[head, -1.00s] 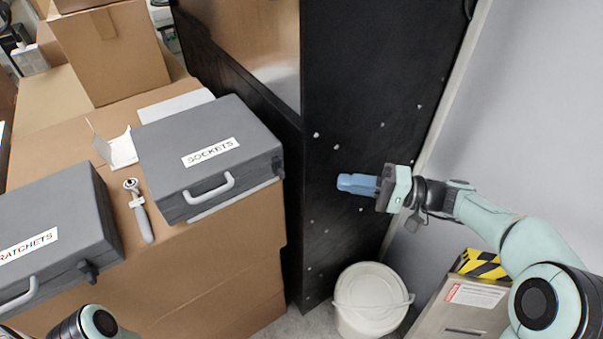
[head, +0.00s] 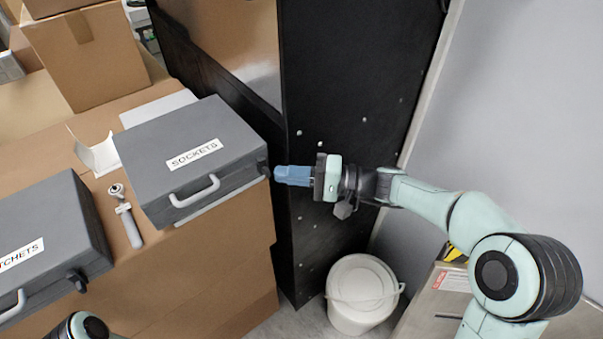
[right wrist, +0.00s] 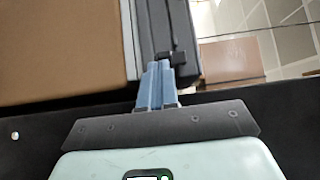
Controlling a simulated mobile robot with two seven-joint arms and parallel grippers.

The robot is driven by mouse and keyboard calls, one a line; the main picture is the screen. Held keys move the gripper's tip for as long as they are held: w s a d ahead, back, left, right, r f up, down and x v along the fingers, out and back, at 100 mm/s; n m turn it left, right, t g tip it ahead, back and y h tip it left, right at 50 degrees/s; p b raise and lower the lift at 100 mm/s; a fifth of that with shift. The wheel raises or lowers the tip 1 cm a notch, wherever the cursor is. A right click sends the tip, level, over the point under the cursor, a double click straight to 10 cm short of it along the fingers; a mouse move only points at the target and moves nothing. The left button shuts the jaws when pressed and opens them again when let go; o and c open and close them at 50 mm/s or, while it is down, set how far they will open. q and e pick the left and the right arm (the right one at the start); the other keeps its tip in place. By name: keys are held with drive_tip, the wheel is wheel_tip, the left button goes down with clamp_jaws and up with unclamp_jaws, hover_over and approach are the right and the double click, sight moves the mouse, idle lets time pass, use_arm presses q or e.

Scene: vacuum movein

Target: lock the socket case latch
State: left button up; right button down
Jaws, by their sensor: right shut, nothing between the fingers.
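The grey socket case (head: 190,150), labelled SOCKETS, lies on a cardboard box with its lid down and its handle (head: 196,191) facing front. A small dark latch (head: 264,169) shows at its right front corner, and also in the right wrist view (right wrist: 178,58). Whether the latch is locked cannot be told. My right gripper (head: 278,174) is shut and empty, its blue fingertips close beside the latch. In the right wrist view the fingertips (right wrist: 158,68) reach the latch's edge; contact is unclear. My left gripper is out of view.
The grey ratchet case (head: 50,235) lies at left, with a ratchet (head: 127,215) between the cases. A black cabinet (head: 350,90) stands close behind my right gripper. A white bucket (head: 361,295) stands on the floor below. Cardboard boxes (head: 85,55) are stacked at the back.

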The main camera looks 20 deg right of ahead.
drive_tip(key=shift+a, duration=0.1)
